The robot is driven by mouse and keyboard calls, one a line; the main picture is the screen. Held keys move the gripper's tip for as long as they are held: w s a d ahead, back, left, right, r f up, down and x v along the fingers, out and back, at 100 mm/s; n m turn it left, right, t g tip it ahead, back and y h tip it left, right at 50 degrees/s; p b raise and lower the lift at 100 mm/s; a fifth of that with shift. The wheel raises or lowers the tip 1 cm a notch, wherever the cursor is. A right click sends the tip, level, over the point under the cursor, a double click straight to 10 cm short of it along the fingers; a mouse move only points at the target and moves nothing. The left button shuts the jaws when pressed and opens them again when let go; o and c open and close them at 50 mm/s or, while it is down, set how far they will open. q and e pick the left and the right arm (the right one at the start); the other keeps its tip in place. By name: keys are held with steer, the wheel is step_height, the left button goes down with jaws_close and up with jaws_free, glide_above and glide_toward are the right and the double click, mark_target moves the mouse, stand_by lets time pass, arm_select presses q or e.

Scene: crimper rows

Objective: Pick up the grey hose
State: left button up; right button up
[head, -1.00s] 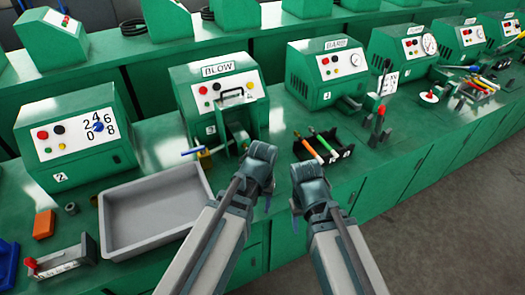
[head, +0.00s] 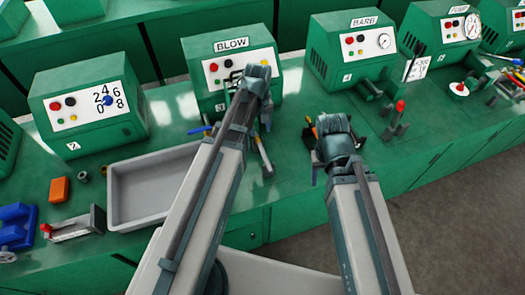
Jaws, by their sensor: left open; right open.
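I cannot make out a grey hose for certain. A small grey round piece (head: 84,176) lies near the orange block at left; I cannot tell whether it is hose. My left gripper (head: 256,82) is open, raised in front of the BLOW machine (head: 230,72) and hiding part of its front. Neither gripper visibly holds anything.
A grey empty tray (head: 155,185) lies at left, near an orange block (head: 59,189), a small red-knobbed fixture (head: 75,225) and a blue tool (head: 17,222). The BARB machine (head: 350,52) and a red-tipped lever stand (head: 397,120) are to the right.

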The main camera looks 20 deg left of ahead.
arm_select(q)
steer(key=b, duration=0.6)
glide_above(262, 149)
steer(key=f, duration=0.7)
steer(key=shift+s+a, duration=0.15)
steer(key=shift+s, duration=0.2)
steer(key=shift+f, duration=0.1)
steer(key=f+b, duration=0.5)
steer(key=shift+w+f, duration=0.1)
steer(key=shift+w, duration=0.25)
jaws_close()
